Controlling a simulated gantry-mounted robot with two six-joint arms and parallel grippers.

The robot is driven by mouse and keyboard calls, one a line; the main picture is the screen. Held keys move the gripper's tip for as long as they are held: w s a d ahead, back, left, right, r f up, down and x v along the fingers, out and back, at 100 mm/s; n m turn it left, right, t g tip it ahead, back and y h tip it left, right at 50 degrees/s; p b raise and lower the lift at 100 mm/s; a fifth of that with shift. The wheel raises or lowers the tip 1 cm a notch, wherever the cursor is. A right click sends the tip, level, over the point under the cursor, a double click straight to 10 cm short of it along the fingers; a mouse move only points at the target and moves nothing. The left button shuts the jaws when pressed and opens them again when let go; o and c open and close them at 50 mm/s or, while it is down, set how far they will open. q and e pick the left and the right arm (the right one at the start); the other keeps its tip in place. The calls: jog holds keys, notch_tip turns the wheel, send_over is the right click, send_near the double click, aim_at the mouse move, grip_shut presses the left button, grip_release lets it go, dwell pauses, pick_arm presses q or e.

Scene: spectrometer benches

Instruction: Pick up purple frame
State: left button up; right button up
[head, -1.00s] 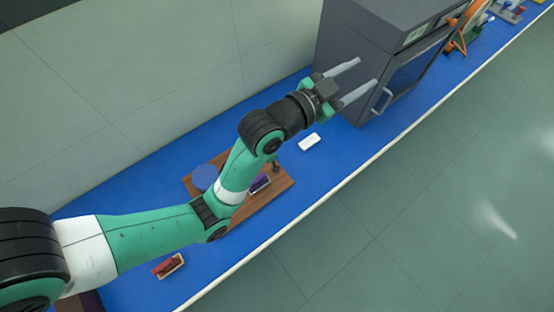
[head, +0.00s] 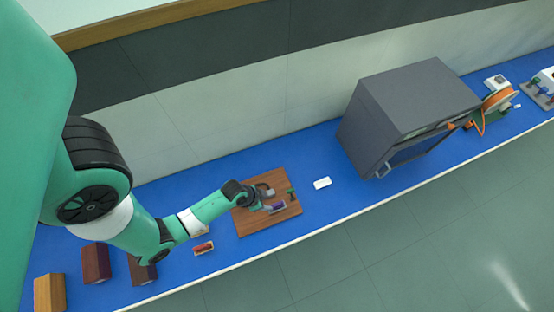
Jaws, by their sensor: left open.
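The purple frame (head: 278,207) is small and lies on a brown wooden board (head: 283,179) on the blue bench. My left gripper (head: 268,207) is open over the board, right beside the frame at its left end. The view is too small to tell whether the fingers touch it or straddle it. My wrist and gripper hide part of the board. My right gripper is not in view.
A small green object (head: 291,194) stands on the board close to the frame's right. A white block (head: 322,183) and a large grey oven-like box (head: 410,105) are farther right. A red item (head: 203,247) and several wooden blocks (head: 96,262) are left.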

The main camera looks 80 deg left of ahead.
aim_at(276, 204)
pick_arm(q)
jog(key=b+x, duration=0.1)
jog(key=x, duration=0.4)
jog(key=shift+w+b+x, duration=0.1)
jog(key=shift+b+x, duration=0.4)
jog(key=shift+x, duration=0.85)
jog(key=shift+w+b+x, duration=0.15)
jog(key=shift+b+x, duration=0.3)
jog(key=shift+x, duration=0.95)
jog(key=shift+d+r, duration=0.15)
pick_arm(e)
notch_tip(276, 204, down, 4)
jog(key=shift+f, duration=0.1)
pick_arm(q)
jog(key=shift+c, duration=0.3)
grip_shut()
